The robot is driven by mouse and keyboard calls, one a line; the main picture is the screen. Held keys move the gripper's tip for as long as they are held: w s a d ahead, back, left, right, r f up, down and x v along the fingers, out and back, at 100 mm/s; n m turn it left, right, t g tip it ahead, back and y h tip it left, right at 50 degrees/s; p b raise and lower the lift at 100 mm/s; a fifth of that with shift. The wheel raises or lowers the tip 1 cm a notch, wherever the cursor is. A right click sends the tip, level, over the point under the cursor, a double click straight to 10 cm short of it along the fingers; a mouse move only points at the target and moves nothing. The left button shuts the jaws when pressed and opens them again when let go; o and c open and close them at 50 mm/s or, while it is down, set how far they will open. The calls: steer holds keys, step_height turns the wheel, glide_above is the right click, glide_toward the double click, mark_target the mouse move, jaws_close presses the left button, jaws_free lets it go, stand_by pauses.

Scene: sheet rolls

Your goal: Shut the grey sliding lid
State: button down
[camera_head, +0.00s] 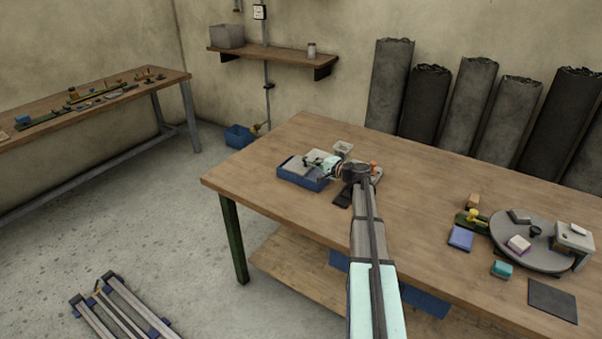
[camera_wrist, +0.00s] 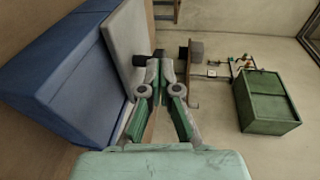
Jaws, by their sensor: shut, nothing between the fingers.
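A blue box (camera_head: 302,182) sits on the near left part of the wooden table. Its grey sliding lid (camera_head: 297,166) lies over part of the top. In the wrist view the blue box (camera_wrist: 50,75) fills the left side, and the grey lid (camera_wrist: 124,40) is a flat panel beside my fingers. My gripper (camera_head: 318,161) is over the right part of the box. In the wrist view the fingertips of my gripper (camera_wrist: 154,66) are together at the lid's edge, with nothing held. A small dark piece shows there; I cannot tell whether the fingers touch the lid.
A small light container (camera_head: 343,149) stands just behind the box. A round grey turntable (camera_head: 527,241) with small objects, a blue block (camera_head: 461,237) and a dark flat plate (camera_head: 552,299) are at the right. The middle of the table is mostly clear.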

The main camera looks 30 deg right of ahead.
mark_target(300, 161)
steer(key=b+x, duration=0.1)
steer(key=x, duration=0.2)
steer(key=shift+a+r, duration=0.15)
steer(key=shift+a, duration=0.1)
steer(key=shift+w+r, duration=0.1)
steer(key=shift+r, duration=0.1)
steer(key=shift+d, duration=0.1)
